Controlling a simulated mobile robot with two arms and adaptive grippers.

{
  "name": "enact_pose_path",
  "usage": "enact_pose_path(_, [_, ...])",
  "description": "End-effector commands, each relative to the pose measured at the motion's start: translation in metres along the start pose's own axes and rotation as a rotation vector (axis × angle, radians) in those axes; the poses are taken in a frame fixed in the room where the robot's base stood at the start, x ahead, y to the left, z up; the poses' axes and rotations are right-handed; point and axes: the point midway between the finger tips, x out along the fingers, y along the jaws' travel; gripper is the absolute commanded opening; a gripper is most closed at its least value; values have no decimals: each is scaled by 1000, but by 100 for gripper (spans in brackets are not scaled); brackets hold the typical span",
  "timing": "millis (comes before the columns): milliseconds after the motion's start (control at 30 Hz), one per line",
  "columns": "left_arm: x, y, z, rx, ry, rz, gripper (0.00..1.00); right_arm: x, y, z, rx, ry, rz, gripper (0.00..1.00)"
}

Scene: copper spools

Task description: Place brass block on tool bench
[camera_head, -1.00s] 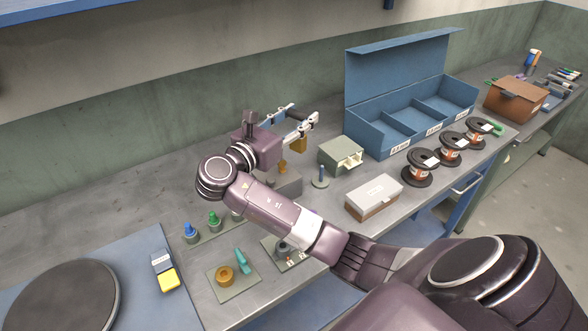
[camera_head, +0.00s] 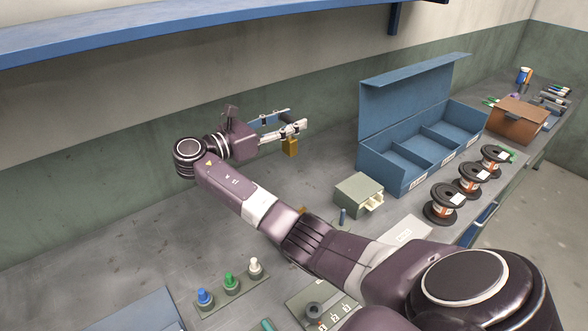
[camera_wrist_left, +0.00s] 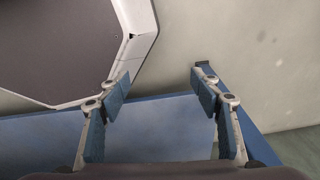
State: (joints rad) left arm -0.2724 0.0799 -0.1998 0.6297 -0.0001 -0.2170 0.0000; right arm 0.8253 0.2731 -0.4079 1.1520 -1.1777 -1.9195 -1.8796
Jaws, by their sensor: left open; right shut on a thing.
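The small golden brass block (camera_head: 290,148) hangs at the fingertips of my right gripper (camera_head: 289,132) in the head view. That gripper is shut on it and holds it above the grey tool bench (camera_head: 80,250), towards the back wall. The block appears clear of the bench top. My left gripper (camera_wrist_left: 160,88) is open and empty in the left wrist view. It does not show in the head view.
A blue open-lidded bin (camera_head: 400,165) with compartments stands right of my right gripper. Near it are a grey-green box (camera_head: 358,192) and several spools (camera_head: 443,204). Coloured pegs (camera_head: 229,283) stand in front. A blue shelf (camera_head: 200,30) runs overhead. Bare bench lies left.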

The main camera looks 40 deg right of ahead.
Motion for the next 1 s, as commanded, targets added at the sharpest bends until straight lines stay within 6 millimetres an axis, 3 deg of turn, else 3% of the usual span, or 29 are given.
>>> enact_pose_path(200, [-6,8,44,0,-61,9,59,0,0,-57,-6,-3,1,0])
enact_pose_path(300, [-6,9,54,0,-75,10,59,-1,0,-83,-4,-2,2,0])
enact_pose_path(500, [-1,7,41,0,-55,8,59,0,1,-125,-1,-2,2,0])
enact_pose_path(700, [3,4,15,0,-17,4,59,0,1,-140,2,-2,1,0])
enact_pose_path(1000, [11,6,29,0,-35,6,59,0,1,-174,1,-2,1,0])
